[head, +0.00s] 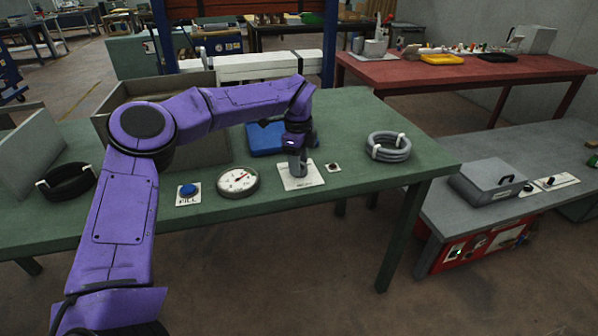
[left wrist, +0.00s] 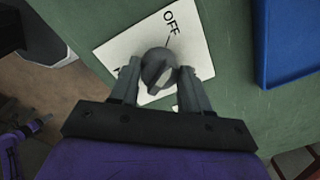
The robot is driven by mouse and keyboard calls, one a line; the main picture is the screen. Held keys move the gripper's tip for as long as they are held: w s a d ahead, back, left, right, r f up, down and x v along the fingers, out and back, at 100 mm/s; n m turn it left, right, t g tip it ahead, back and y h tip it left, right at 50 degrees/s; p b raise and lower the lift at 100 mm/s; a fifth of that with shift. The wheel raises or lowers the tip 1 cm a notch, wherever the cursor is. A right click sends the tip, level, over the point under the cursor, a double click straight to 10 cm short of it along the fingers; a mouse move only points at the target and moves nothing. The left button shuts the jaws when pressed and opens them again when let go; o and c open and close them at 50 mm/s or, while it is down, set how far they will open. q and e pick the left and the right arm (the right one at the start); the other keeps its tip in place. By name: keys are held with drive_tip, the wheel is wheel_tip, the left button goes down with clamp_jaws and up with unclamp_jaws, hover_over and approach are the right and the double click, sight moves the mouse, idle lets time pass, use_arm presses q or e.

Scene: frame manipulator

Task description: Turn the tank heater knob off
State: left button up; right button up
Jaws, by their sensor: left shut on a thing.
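The heater knob (left wrist: 158,72) is a grey round knob on a white plate (left wrist: 112,52) marked OFF. In the left wrist view it sits between the two fingers of my left gripper (left wrist: 160,82), which is shut on it. A thin line runs from the knob toward the OFF lettering; other lettering on the plate is mostly covered by the fingers. In the head view my left gripper (head: 298,166) points down onto the white plate (head: 296,184) on the green table, and hides the knob. My right gripper is not in view.
On the green table (head: 390,178) are a round gauge (head: 237,181), a blue FILL button (head: 187,190), a blue tray (head: 262,139), a grey hose coil (head: 388,147) and a black coil (head: 66,182). A small indicator (head: 333,167) sits right of the plate. A grey box (head: 490,181) stands on the right-hand bench.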

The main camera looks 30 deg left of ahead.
use_arm(q)
drive_tip(key=shift+f+n+b, duration=0.25)
drive_tip(key=shift+n+b, duration=0.95)
drive_tip(key=shift+b, duration=0.05)
drive_tip(key=shift+s, duration=0.1)
drive_tip(key=o, duration=1.1)
drive_tip(key=shift+a, duration=0.1)
drive_tip(key=shift+c, duration=0.2)
drive_tip(key=shift+r, duration=0.15)
drive_tip(key=shift+r, duration=0.25)
wheel_tip(320, 180, up, 10)
drive_tip(key=shift+s, duration=0.15)
drive_tip(key=shift+f, duration=0.1)
